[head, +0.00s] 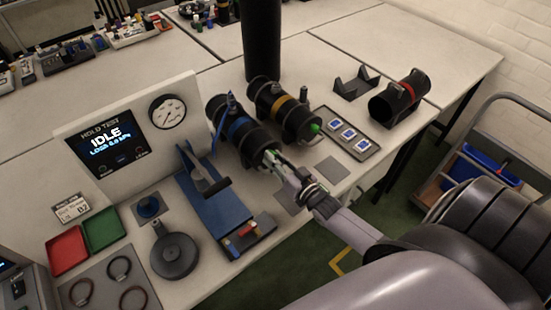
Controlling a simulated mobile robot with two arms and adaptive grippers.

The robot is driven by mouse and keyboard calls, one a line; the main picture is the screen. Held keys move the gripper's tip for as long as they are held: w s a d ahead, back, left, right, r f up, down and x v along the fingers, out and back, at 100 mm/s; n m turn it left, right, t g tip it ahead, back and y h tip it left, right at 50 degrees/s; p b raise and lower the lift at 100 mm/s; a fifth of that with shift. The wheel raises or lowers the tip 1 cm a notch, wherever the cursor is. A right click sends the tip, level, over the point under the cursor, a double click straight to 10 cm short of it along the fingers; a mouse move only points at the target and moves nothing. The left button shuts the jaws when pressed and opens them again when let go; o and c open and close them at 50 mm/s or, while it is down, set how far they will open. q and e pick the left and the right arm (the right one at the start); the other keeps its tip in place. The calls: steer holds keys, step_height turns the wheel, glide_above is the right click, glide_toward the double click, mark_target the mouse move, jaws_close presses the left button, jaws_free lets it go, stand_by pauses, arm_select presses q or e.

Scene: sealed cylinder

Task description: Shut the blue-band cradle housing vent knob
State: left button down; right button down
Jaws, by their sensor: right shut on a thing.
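The blue-band housing (240,128), a black cylinder with a blue ring, lies on the white table near the middle, its near end toward me. My right gripper (273,158) reaches in from the lower right and is shut at that near end, where the vent knob is. The fingers hide most of the knob, so its setting cannot be told. The yellow-band housing (283,108) lies just to the right, with a green knob (315,128) on its near end. My left gripper is not in view.
A red-band housing (398,96) and an empty black cradle (356,84) stand farther right. A blue fixture (208,203) stands left of my gripper. A test panel (130,130) reads IDLE. A tray with blue-marked pieces (345,134) lies right of the gripper.

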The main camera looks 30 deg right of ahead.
steer(key=shift+f, duration=0.1)
steer(key=c, duration=1.4)
jaws_free()
steer(key=s, duration=1.2)
steer(key=shift+d, duration=0.45)
